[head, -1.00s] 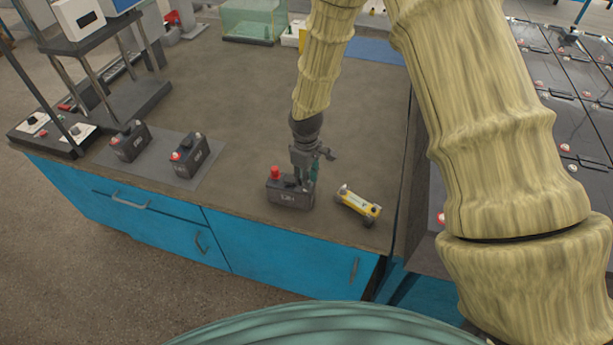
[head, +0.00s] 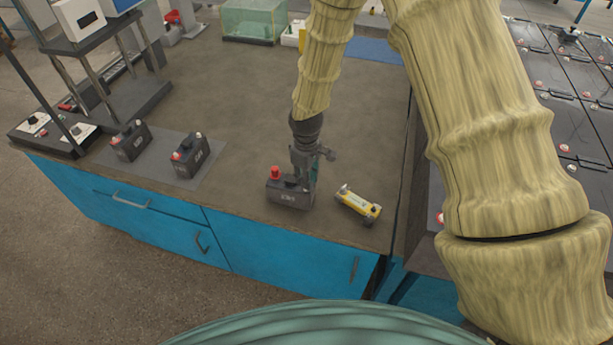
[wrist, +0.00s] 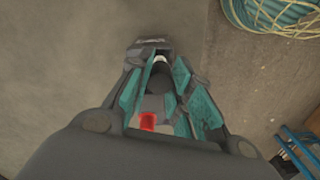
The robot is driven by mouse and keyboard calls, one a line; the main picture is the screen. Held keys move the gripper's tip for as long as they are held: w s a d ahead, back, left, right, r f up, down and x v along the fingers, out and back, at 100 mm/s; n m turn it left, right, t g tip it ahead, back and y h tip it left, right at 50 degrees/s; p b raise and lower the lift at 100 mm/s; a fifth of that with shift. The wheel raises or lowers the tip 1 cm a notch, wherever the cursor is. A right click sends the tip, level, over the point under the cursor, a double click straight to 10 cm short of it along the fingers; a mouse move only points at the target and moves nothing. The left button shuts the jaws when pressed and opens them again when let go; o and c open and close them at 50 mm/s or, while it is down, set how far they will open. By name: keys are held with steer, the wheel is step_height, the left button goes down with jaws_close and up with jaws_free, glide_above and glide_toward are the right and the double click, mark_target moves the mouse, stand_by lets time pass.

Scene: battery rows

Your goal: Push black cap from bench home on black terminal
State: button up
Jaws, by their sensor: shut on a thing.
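A small dark battery (head: 286,194) stands near the front edge of the bench, with a red cap (head: 275,173) on its left end. My gripper (head: 304,186) points down over the battery's right end, very close to its top. In the wrist view the teal-padded fingers (wrist: 160,82) are shut on the black cap (wrist: 161,76), a dark round piece between them. The red cap (wrist: 147,121) shows below it. The black terminal is hidden under the cap and fingers. I cannot tell how far the cap sits on it.
A yellow instrument (head: 358,204) lies just right of the battery. Two similar batteries (head: 129,142) (head: 188,155) stand on a grey mat (head: 160,166) to the left. The bench (head: 235,95) behind is mostly clear. A coiled teal hose (wrist: 283,12) shows in the wrist view.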

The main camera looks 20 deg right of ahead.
steer(key=shift+f+b, duration=0.55)
steer(key=shift+f, duration=0.95)
stand_by(1.9)
steer(key=o, duration=1.3)
steer(key=shift+r, duration=0.2)
steer(key=shift+r+p, duration=2.35)
steer(key=shift+r, duration=1)
